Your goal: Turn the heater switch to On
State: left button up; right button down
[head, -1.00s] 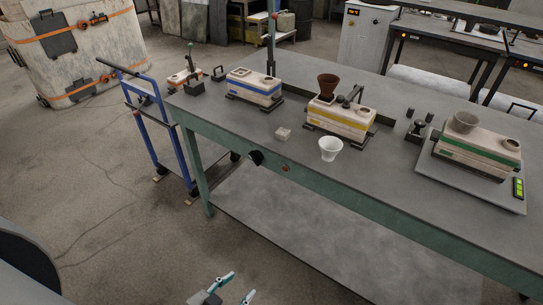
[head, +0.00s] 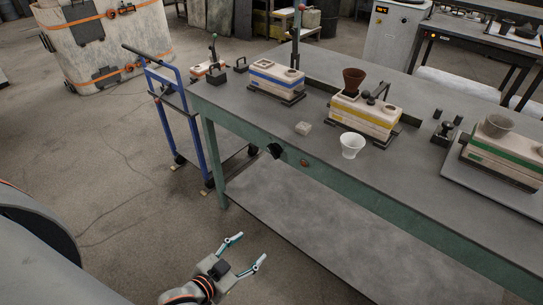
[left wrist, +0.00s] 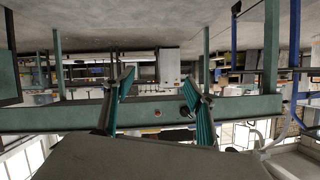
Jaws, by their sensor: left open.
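A black knob (head: 275,150), which looks like the heater switch, sits on the green front edge of the workbench (head: 225,118). Its On or Off marking is too small to read. A small reddish-brown round part (head: 304,163) is just right of it and also shows in the left wrist view (left wrist: 157,113). My left gripper (head: 248,247) is open and empty, low in front of the bench and apart from the knob. In the left wrist view, which looks upside down, its open fingers (left wrist: 157,82) face the bench's front edge. My right gripper is out of view.
On the bench are a blue-striped block (head: 276,77), a yellow-striped block (head: 364,113) with a brown cup (head: 353,80), a white cup (head: 352,145) and a green-striped block (head: 500,158). A blue cart (head: 188,112) stands left of the bench. A lower shelf (head: 310,220) lies beneath.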

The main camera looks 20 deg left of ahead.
pick_arm(q)
jog(key=w+a+r+m+t+b, duration=0.25)
jog(key=w+a+b, duration=0.2)
jog(key=w, duration=0.55)
jog(key=m+t+h+b, duration=0.2)
jog(key=m+h+b, duration=0.5)
jog(key=m+h, duration=0.2)
send_near(271, 153)
jog(key=w+d, duration=0.1)
jog(key=w, duration=0.1)
jog(key=shift+n, duration=0.25)
jog(key=x, duration=0.7)
jog(key=shift+s+d+r, duration=0.15)
jog(key=shift+r, duration=0.1)
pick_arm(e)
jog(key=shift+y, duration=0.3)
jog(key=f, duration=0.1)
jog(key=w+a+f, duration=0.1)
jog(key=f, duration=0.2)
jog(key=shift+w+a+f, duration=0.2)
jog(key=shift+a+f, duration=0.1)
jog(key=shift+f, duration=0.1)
pick_arm(q)
jog(key=c, duration=1.1)
